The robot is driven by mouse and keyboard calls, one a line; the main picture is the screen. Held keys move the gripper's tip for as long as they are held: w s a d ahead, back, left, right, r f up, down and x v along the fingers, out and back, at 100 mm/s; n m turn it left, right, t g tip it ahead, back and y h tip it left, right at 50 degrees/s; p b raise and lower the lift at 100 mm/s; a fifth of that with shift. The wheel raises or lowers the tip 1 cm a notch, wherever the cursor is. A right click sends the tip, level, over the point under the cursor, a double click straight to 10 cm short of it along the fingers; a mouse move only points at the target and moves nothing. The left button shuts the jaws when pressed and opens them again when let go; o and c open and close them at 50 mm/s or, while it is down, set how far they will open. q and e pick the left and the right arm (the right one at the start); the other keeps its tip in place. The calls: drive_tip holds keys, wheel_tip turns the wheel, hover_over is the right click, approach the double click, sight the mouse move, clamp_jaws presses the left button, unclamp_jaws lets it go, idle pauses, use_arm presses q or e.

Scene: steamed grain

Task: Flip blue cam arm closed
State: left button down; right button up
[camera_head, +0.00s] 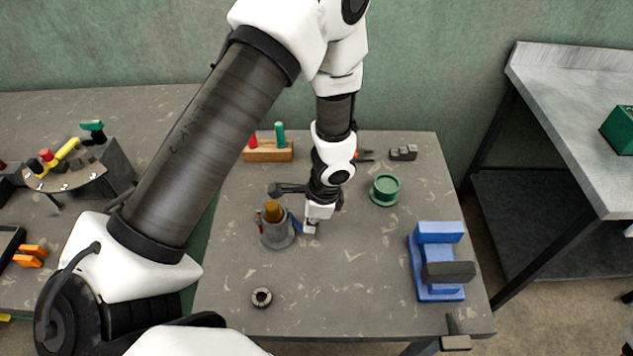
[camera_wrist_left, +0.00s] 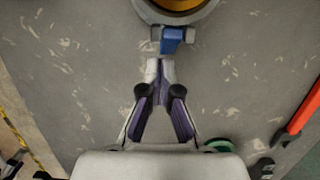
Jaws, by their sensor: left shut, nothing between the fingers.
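The blue cam arm (camera_head: 297,225) sticks out from the right side of a grey cylindrical fixture (camera_head: 277,238), which holds an orange-brown piece (camera_head: 273,211). In the left wrist view the blue cam arm (camera_wrist_left: 172,40) shows end-on at the rim of the grey fixture (camera_wrist_left: 146,10). My left gripper (camera_head: 310,229) is shut and empty, low over the table just right of the cam arm. In the left wrist view the fingertips of my left gripper (camera_wrist_left: 160,68) are just below the blue arm; I cannot tell if they touch. My right gripper is not in view.
A blue vise-like block (camera_head: 437,292) stands at the table's right. A green round part (camera_head: 385,190), a wooden block (camera_head: 268,151) with red and green pegs and a small grey block (camera_head: 403,153) lie behind. A dark ring (camera_head: 262,297) lies in front. The front middle is clear.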

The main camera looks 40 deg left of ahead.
use_arm(q)
drive_tip(key=shift+a+f, duration=0.35)
drive_tip(key=shift+a, duration=0.2)
drive_tip(key=shift+w+a+f+y, duration=0.15)
drive_tip(key=shift+a+f+y, duration=0.05)
drive_tip(key=shift+a+y, duration=0.1)
drive_tip(key=shift+d+r, duration=0.2)
drive_tip(key=shift+d, duration=0.15)
drive_tip(key=shift+d+r+p, duration=0.15)
drive_tip(key=shift+r+p, duration=0.1)
drive_tip(key=shift+p, duration=0.05)
drive_tip(key=shift+r, duration=0.2)
drive_tip(key=shift+a+r+p, duration=0.25)
drive_tip(key=shift+r+p, duration=0.05)
drive_tip(key=shift+p, duration=0.3)
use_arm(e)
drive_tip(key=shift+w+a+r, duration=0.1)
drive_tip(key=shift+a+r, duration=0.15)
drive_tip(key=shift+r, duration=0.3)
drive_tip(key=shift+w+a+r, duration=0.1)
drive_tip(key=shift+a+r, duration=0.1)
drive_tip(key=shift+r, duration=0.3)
use_arm(q)
drive_tip(key=shift+d, duration=0.15)
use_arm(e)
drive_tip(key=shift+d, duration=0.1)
use_arm(q)
drive_tip(key=shift+r, duration=0.1)
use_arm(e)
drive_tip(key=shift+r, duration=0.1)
